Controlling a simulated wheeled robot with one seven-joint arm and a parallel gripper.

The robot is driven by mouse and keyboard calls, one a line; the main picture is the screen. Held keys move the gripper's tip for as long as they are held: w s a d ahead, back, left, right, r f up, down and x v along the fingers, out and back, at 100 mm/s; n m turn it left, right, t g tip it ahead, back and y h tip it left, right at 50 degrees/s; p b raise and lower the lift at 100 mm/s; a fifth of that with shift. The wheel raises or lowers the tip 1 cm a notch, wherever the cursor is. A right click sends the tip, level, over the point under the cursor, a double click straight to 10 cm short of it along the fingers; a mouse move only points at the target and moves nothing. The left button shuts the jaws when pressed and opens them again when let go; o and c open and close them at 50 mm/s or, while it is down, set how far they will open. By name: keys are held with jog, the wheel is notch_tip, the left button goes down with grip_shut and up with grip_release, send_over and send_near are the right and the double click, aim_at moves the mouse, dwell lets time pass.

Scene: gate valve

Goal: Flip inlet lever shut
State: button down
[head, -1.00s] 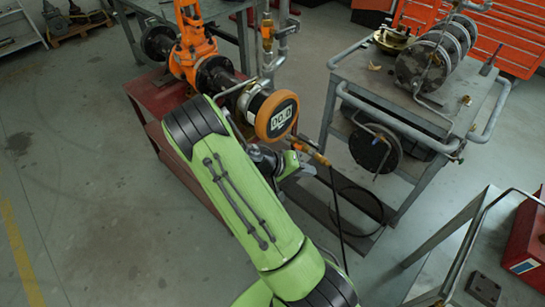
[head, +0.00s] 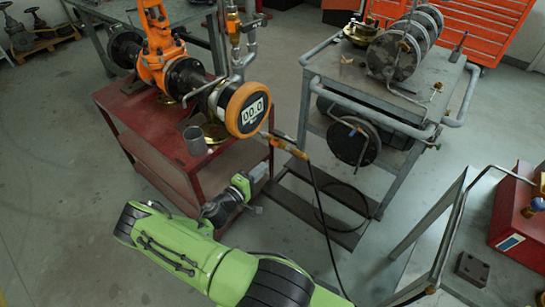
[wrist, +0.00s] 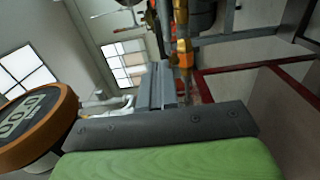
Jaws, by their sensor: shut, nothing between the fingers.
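A brass fitting (head: 284,145) joins a black hose below and right of the round orange-rimmed gauge (head: 250,110). A thin dark lever-like bar shows beside it, but I cannot tell its exact position. The brass fitting also shows in the wrist view (wrist: 183,52), just beyond my fingertips. My gripper (head: 260,171) is shut and empty, below and left of the fitting in the head view. In the wrist view its grey fingers (wrist: 160,82) point toward the fitting. I cannot tell whether they touch it.
A grey cart (head: 420,85) stands to the right. The hose hangs to the floor between them.

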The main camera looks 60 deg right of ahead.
aim_at(290, 142)
jog(key=d, duration=0.4)
jog(key=s+d+b, duration=0.1)
jog(key=d, duration=0.3)
jog(key=s+d+b, duration=0.1)
jog(key=d, duration=0.3)
jog(key=shift+d, duration=0.4)
jog(key=shift+d, duration=0.1)
